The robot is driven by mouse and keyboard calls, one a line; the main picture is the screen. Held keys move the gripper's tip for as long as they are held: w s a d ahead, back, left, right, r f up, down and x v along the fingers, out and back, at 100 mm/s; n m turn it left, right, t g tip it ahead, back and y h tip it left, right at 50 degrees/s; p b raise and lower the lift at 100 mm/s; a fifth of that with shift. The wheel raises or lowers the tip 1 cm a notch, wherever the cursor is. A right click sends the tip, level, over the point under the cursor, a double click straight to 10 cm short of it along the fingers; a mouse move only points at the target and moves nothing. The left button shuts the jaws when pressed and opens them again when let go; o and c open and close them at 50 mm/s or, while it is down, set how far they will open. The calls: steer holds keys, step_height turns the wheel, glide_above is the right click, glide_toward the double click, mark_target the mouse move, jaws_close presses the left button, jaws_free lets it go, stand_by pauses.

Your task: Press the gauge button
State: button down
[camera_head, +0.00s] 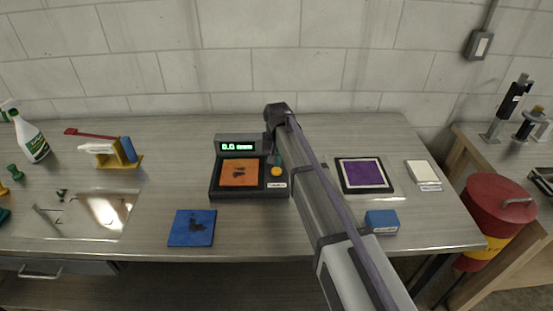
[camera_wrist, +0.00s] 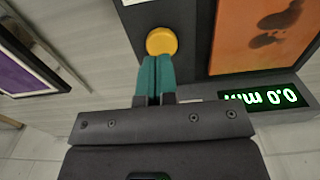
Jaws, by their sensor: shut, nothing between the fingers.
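The gauge (camera_head: 229,190) is a dark box on the table with an orange pad (camera_head: 240,172) on top and a green lit display (camera_head: 237,147) at its back. Its button (camera_head: 275,172) is a round yellow-orange cap at the right of the pad. In the wrist view the button (camera_wrist: 161,41) lies just beyond the fingertips. My gripper (camera_wrist: 156,60) has teal fingers pressed together, with nothing between them. Its tips are very close to the button's edge; I cannot tell whether they touch it. In the head view my arm comes from the lower right over the gauge.
A blue pad (camera_head: 180,229) lies in front of the gauge. A purple framed panel (camera_head: 364,174), a blue block (camera_head: 382,221) and a white block (camera_head: 421,172) are to the right.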

mark_target(277, 171)
step_height(277, 171, up, 10)
steer(key=p, duration=0.7)
steer(key=shift+f+p, duration=0.2)
steer(key=shift+p, duration=0.1)
steer(key=s+d+f+b, duration=0.2)
steer(key=s+d, duration=0.8)
steer(key=s, duration=0.3)
steer(key=s+d+f+b, duration=0.3)
steer(key=s+d, duration=0.7)
steer(key=s, duration=0.3)
steer(key=shift+s+d+m, duration=0.4)
